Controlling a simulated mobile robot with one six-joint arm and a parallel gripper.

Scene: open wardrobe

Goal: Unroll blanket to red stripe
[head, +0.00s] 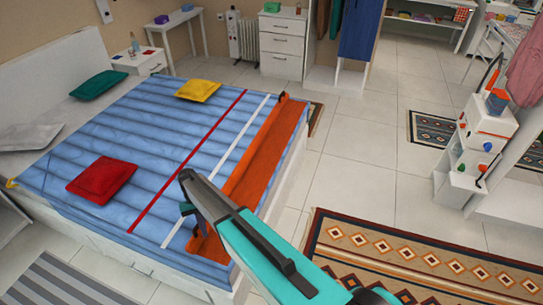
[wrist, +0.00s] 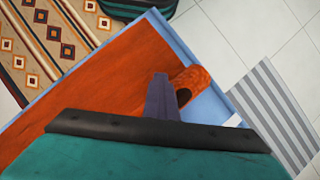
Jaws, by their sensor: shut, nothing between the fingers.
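The orange blanket (head: 262,150) lies across the foot end of the blue bed (head: 170,118). Part of it is flat, and a roll runs along its side towards the white stripe (head: 238,132). The red stripe (head: 205,140) crosses the bed farther left, apart from the blanket. My gripper (head: 186,208) is shut and empty, over the near end of the blanket roll in the head view. In the wrist view the fingers (wrist: 162,98) overlap the open roll end (wrist: 194,82); contact cannot be told. The flat orange cloth (wrist: 110,85) spreads left, and my gripper hides much of the roll.
Red (head: 101,180), yellow (head: 198,90) and green (head: 98,84) cushions lie on the bed. A patterned rug (head: 400,255) lies right of the bed, a grey striped rug (head: 62,280) in front. A white shelf unit (head: 480,150) stands right. Tiled floor between is clear.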

